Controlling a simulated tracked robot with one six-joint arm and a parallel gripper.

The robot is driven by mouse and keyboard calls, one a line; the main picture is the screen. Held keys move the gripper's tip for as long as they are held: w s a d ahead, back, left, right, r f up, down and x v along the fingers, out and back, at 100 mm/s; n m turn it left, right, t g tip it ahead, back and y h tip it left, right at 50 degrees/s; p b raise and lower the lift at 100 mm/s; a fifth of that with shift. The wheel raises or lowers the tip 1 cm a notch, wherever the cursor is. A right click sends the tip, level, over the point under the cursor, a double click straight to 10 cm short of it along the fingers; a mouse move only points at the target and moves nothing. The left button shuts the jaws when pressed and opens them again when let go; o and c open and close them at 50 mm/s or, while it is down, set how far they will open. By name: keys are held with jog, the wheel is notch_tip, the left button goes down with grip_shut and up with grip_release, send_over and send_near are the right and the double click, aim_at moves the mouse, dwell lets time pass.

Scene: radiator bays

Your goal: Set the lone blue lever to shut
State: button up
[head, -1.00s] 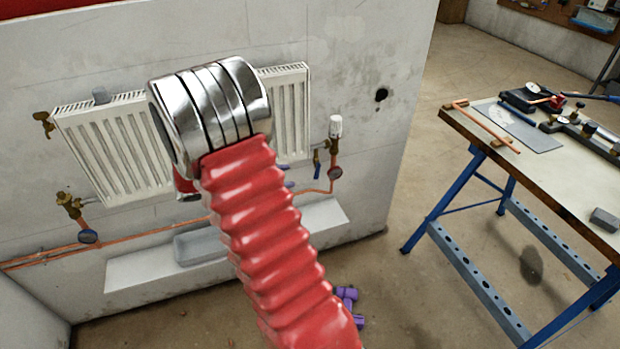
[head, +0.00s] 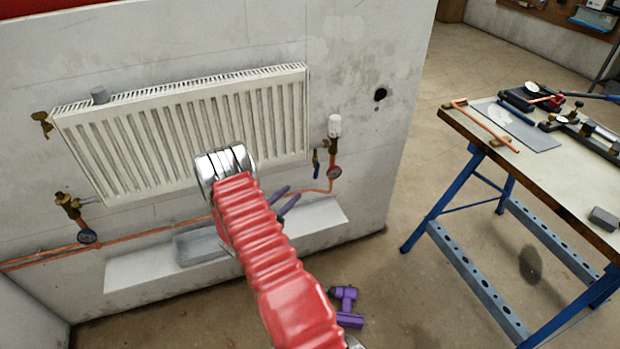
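The blue lever (head: 316,163) hangs down, close to upright, beside the brass valve at the radiator's lower right. It sits just left of the copper riser with its round gauge (head: 334,172). My gripper (head: 291,196) is left of and below the lever, in front of the wall ledge. Its two dark bluish fingers point toward the lever with a gap between them and nothing seen in it. The fingers look clear of the lever. My red arm hides the gripper's base.
A white radiator (head: 180,130) fills the wall behind my arm. A white-capped valve (head: 334,126) stands above the lever. A copper pipe (head: 150,232) runs low along the wall, above a ledge (head: 130,275) with a grey tray (head: 195,248). A workbench (head: 575,185) stands right; a purple drill (head: 346,306) lies below.

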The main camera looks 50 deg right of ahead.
aim_at(315, 173)
jog(key=shift+w+f+t, duration=0.1)
jog(key=shift+f+t, duration=0.2)
jog(key=shift+f, duration=0.2)
jog(key=shift+d, duration=0.1)
jog(key=d, duration=1.3)
jog(key=shift+w+d, duration=0.25)
jog(key=shift+d, duration=0.1)
jog(key=shift+c, duration=0.6)
grip_shut()
jog(key=shift+w, duration=0.1)
